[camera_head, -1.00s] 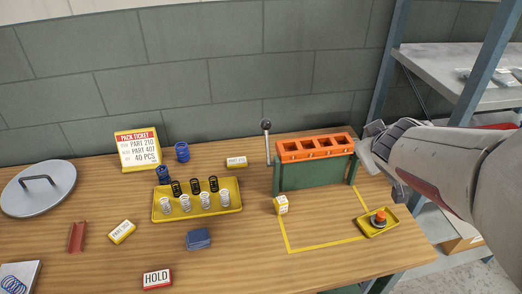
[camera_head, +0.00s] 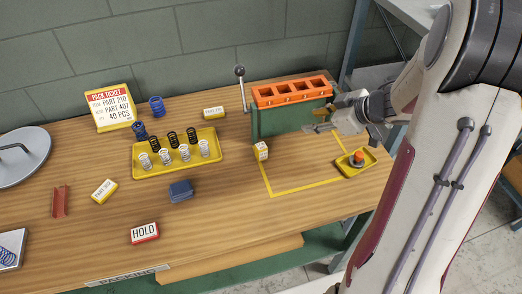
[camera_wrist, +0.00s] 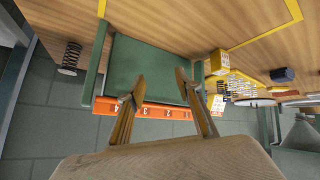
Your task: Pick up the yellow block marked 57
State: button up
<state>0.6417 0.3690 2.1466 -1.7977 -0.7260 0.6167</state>
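A small yellow block (camera_head: 261,151) with a white label stands upright on the table, in front of the green spring coiler (camera_head: 290,119) at its left end. Its marking is too small to read. It also shows in the wrist view (camera_wrist: 219,62), right of my fingers. My gripper (camera_head: 318,127) is at the coiler's right end, to the right of the block and apart from it. In the wrist view my gripper (camera_wrist: 160,76) has its two fingers spread with nothing between them; the coiler's green side lies beyond.
The coiler has an orange slotted top (camera_head: 293,92) and a lever (camera_head: 241,88). A yellow tape outline (camera_head: 315,187) marks bare table. Left are a spring tray (camera_head: 177,168), a blue box (camera_head: 181,190) and a HOLD sign (camera_head: 144,233).

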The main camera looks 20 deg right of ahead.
aim_at(261, 150)
jog(key=a+f+n+g+y, duration=0.1)
jog(key=a+y, duration=0.1)
jog(key=a+f+n+g+y, duration=0.1)
jog(key=a+f+n+y, duration=0.1)
jog(key=a+f+n+g+y, duration=0.1)
jog(key=a+y, duration=0.1)
jog(key=shift+w+a+f+n, duration=0.15)
jog(key=shift+a+f+n, duration=0.1)
jog(key=shift+n, duration=0.15)
jog(key=shift+s+a+f+n+g+y, duration=0.25)
jog(key=shift+a+n+g+y, duration=0.25)
jog(key=shift+n+g+y, duration=0.15)
jog(key=shift+s+a+f+n+g+y, duration=0.25)
jog(key=shift+a+n+g+y, duration=0.25)
jog(key=shift+g, duration=0.25)
jog(key=shift+x, duration=1.3)
jog(key=shift+r+x, duration=0.15)
jog(key=shift+x, duration=0.7)
jog(key=shift+r+x, duration=0.15)
jog(key=shift+x, duration=1.7)
